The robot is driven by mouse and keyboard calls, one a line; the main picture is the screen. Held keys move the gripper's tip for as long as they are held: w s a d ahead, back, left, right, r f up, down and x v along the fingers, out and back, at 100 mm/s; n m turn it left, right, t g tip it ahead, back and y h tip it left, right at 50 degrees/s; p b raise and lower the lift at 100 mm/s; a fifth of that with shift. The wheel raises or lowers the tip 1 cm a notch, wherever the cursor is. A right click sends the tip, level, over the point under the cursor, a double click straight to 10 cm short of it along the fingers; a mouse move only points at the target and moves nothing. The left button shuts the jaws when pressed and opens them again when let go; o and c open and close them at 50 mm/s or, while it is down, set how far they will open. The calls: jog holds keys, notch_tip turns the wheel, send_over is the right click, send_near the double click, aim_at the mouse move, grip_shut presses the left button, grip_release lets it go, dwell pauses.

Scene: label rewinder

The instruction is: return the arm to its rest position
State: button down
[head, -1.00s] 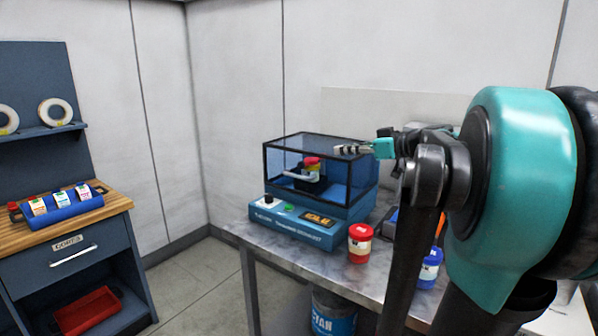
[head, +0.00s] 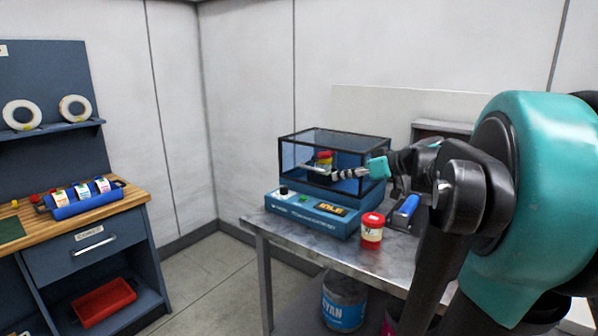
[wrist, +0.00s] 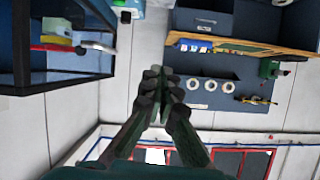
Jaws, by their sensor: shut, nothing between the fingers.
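My gripper (head: 338,174) is shut and empty. In the head view it points left, in front of the clear cover (head: 352,140) of the blue machine (head: 310,214). Whether it touches the cover cannot be told there. In the wrist view the fingertips (wrist: 163,74) meet in open space, apart from the clear cover (wrist: 75,30) at upper left. My arm fills the right of the head view and hides part of the table. A red and yellow item shows inside the cover.
A red-lidded jar (head: 372,232) stands on the grey table (head: 405,262) beside the machine. A blue roller (head: 406,208) lies behind it. A wood-topped bench (head: 135,197) with a blue label holder (head: 85,199) stands left. Open floor (head: 205,275) separates bench and table.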

jog(key=s+f+m+g+h, duration=0.1)
jog(key=s+f+h, duration=0.1)
jog(key=f, duration=0.5)
jog(key=s+f+m+g+h, duration=0.1)
jog(key=s+f+m+h, duration=0.1)
jog(key=s+f, duration=0.3)
jog(key=s+f+m+g+h, duration=0.1)
jog(key=s+f, duration=0.3)
jog(key=f, duration=0.6)
jog(key=shift+d+f+m+h, duration=0.15)
jog(key=shift+d+m+h, duration=0.25)
jog(key=shift+m, duration=0.3)
jog(key=s+d+f+m+h, duration=0.4)
jog(key=s+f, duration=0.4)
jog(key=f, duration=0.2)
jog(key=shift+s+d+g+h, duration=0.3)
jog(key=shift+d+h, duration=0.2)
jog(key=shift+d, duration=0.7)
jog(key=shift+r, duration=0.1)
